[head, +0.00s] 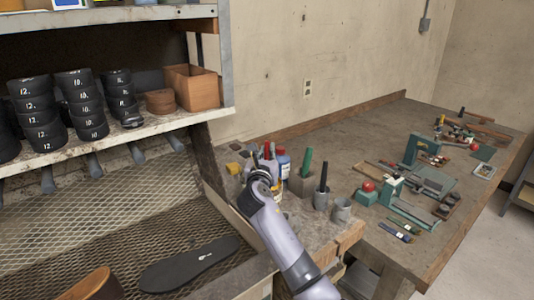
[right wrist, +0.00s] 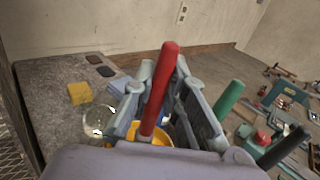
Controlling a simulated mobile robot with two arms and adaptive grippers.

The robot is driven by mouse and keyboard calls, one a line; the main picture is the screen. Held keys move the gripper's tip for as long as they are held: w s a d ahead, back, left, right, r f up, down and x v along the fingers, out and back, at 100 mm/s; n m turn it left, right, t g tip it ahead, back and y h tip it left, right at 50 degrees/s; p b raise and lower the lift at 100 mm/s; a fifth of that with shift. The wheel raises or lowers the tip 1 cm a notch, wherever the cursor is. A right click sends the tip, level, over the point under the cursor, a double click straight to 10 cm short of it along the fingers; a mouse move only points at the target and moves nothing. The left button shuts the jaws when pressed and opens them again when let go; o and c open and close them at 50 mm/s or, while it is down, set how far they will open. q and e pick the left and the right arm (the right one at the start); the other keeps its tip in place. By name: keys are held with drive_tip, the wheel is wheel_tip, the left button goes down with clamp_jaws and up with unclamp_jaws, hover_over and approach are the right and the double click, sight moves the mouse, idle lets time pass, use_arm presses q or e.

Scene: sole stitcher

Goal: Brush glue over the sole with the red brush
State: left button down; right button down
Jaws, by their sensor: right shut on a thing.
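The black sole (head: 190,265) lies flat on the metal mesh shelf at the lower left in the head view. My right gripper (head: 262,176) is over the near left end of the workbench, to the right of the sole and apart from it. In the right wrist view its fingers (right wrist: 160,105) are shut around the red brush (right wrist: 162,88), whose handle stands nearly upright. A yellow container (right wrist: 152,136) shows below the handle. The brush's lower end is hidden, so I cannot tell if it is inside the container. My left gripper is not in view.
A green-handled tool (head: 306,160) and a black-handled tool (head: 323,176) stand in holders right of my gripper. A glass jar (right wrist: 98,119) and yellow block (right wrist: 79,93) are near.

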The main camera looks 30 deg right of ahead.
drive_tip(key=shift+f, duration=0.55)
idle(0.7)
wheel_tip(320, 180, up, 7)
drive_tip(key=p, duration=0.8)
drive_tip(key=shift+r, duration=0.1)
idle(0.4)
idle(0.5)
